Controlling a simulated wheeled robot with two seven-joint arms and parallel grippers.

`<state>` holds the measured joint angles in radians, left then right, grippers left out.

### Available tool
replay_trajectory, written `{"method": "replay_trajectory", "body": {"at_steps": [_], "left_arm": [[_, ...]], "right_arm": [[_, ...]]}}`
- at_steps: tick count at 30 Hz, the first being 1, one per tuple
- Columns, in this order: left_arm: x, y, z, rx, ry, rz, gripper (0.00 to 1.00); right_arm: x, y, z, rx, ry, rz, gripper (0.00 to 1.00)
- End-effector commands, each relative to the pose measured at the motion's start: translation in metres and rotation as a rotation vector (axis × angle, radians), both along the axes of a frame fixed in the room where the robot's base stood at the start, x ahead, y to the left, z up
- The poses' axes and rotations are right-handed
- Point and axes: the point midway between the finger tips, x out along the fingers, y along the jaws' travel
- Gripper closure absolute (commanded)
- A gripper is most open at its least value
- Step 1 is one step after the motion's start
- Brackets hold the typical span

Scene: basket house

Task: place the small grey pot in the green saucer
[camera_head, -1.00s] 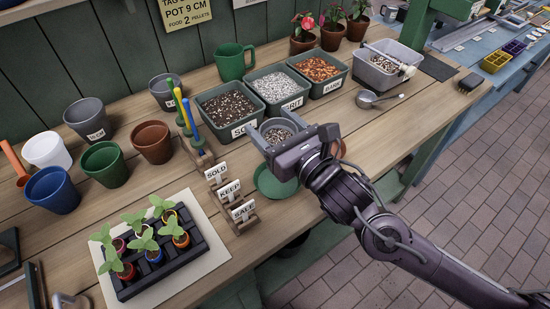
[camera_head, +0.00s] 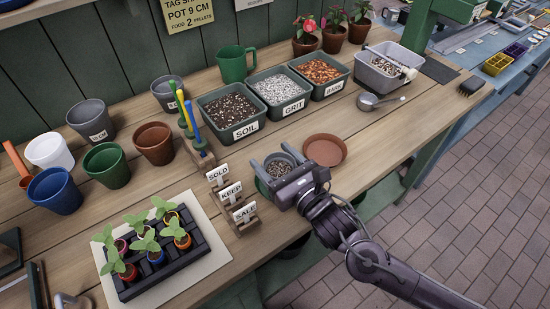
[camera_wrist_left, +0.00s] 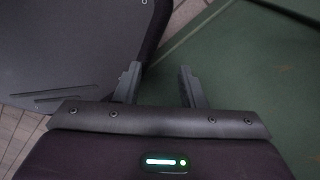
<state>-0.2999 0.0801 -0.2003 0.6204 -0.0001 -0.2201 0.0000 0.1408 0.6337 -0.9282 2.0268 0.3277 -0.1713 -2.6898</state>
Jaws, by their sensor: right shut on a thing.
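My right gripper (camera_head: 273,160) is shut on the small grey pot (camera_head: 280,169), which holds dark speckled soil and looks upright. The green saucer (camera_head: 261,187) lies near the bench's front edge. Only its left edge shows, as the pot and gripper hide the rest. The pot is over or in the saucer; I cannot tell whether it touches it. My left gripper (camera_wrist_left: 158,80) shows only in the left wrist view. Its fingers are apart with nothing between them.
A terracotta saucer (camera_head: 325,150) lies just right of the pot. The SOLD, KEEP and SALE tags (camera_head: 232,196) stand close on the left. Soil, grit and bark tubs (camera_head: 283,108) stand behind. A metal scoop (camera_head: 369,102) lies to the right.

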Motion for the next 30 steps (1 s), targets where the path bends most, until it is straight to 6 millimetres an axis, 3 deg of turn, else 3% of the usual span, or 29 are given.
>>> {"method": "replay_trajectory", "body": {"at_steps": [2, 3, 7, 19, 30], "left_arm": [[0.0, 0.0, -0.003, 0.0, 0.0, 0.0, 0.64], [0.0, 0.0, -0.002, 0.0, 0.0, 0.0, 0.64], [0.0, 0.0, -0.002, 0.0, 0.001, 0.0, 0.64], [-0.001, 0.0, -0.001, 0.0, 0.001, 0.0, 0.64], [-0.001, 0.0, -0.014, 0.0, 0.001, 0.0, 0.64]], "right_arm": [[0.0, 0.0, -0.004, 0.0, 0.0, 0.0, 0.62], [0.0, 0.0, -0.003, -0.001, 0.001, 0.0, 0.3], [0.0, 0.0, -0.002, -0.001, 0.001, 0.0, 0.13], [-0.005, -0.004, -0.001, -0.002, 0.001, 0.0, 0.13], [-0.066, -0.048, -0.003, -0.004, 0.005, 0.002, 0.13]]}}
